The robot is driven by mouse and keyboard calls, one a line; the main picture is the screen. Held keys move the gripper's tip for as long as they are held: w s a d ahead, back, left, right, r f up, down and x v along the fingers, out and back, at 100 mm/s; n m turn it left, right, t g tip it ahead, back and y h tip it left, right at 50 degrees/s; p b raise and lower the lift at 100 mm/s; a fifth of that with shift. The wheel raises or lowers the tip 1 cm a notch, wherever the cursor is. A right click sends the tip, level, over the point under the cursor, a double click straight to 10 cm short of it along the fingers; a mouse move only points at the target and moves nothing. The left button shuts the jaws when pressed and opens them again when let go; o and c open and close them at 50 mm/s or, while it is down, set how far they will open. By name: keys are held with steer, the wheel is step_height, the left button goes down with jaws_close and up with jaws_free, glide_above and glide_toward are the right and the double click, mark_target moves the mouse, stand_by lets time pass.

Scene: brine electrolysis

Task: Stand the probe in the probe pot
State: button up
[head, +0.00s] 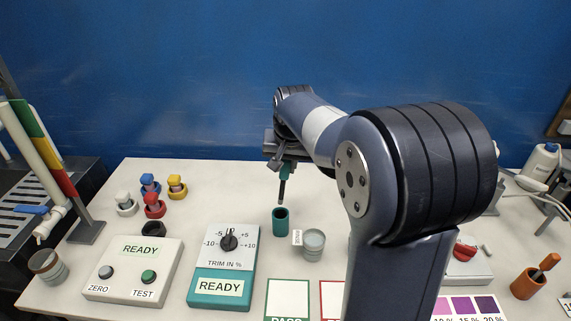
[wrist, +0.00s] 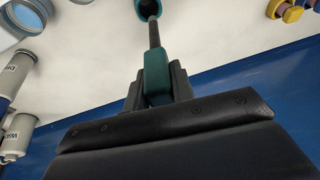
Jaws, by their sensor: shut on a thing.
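My gripper (head: 283,160) is shut on the probe (head: 283,188), which has a teal handle and a thin dark shaft. The probe hangs about upright with its tip down. In the wrist view the probe's teal handle (wrist: 157,75) sits between the fingers and the shaft points to the pot. The probe pot (head: 280,228) is a teal cup with a dark opening, standing on the table just below the tip. In the head view a small gap shows between tip and rim. The pot (wrist: 140,12) is partly cut off in the wrist view.
A grey jar (head: 313,246) with a tag stands close to the right of the pot. The trim box (head: 221,268) is in front on the left. Several coloured capped items (head: 153,206) stand at the back left. My arm hides much of the table's right side.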

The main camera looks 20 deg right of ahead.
mark_target(286, 181)
steer(key=shift+w+a+f+b, duration=0.1)
steer(key=shift+f+b, duration=1.6)
steer(key=shift+f, duration=0.8)
steer(key=shift+w+a+f+b, duration=0.1)
steer(key=shift+f+b, duration=1.55)
steer(key=shift+f, duration=0.85)
steer(key=o, duration=1.1)
steer(key=shift+c, duration=0.2)
steer(key=v, duration=1.1)
steer(key=shift+f, duration=0.15)
steer(key=x, duration=1.1)
step_height(286, 181, up, 2)
steer(key=shift+d+r+p, duration=0.1)
steer(key=shift+r+p, duration=0.1)
steer(key=shift+p, duration=0.6)
steer(key=shift+s+r, duration=0.1)
steer(key=shift+r, duration=0.3)
